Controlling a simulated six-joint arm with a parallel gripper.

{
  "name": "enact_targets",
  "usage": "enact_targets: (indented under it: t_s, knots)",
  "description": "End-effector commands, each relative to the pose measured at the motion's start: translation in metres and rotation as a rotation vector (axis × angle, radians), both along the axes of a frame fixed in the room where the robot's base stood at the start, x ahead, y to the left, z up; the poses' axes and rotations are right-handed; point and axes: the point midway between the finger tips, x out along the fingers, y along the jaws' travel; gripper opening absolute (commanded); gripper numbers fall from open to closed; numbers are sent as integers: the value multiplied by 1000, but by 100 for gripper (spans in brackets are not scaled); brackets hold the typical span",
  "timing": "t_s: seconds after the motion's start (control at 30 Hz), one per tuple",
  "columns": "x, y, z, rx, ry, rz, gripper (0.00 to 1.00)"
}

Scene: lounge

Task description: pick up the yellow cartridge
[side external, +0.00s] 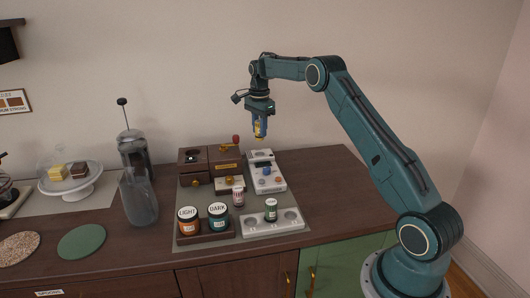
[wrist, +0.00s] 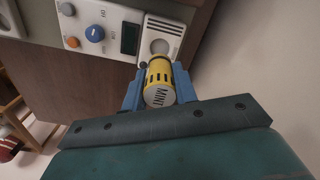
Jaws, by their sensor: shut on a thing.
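My gripper (wrist: 160,90) is shut on the yellow cartridge (wrist: 158,72), whose white end reads MINT in the wrist view. In the side view, my gripper (side external: 260,127) is in the air above the back right of the mat, pointing down. The yellow cartridge (side external: 259,128) shows between its blue fingers there. The cartridge is clear of the counter and of the devices below it.
A white device (side external: 266,177) with knobs stands below my gripper, with brown boxes (side external: 224,156) beside it. Jars marked LIGHT (side external: 188,222) and DARK (side external: 218,217) stand in front. A glass pitcher (side external: 138,198) and a French press (side external: 133,152) are left.

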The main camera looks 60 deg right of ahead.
Motion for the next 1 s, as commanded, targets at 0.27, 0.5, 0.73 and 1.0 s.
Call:
enact_targets:
  t_s: [0.27, 0.5, 0.73, 1.0]
  knots:
    - [1, 0, 63, -2, -3, 0, 6]
    - [0, 0, 99, -2, -3, 0, 6]
    - [1, -1, 115, 0, -1, 0, 6]
    - [0, 0, 126, 0, 0, 0, 6]
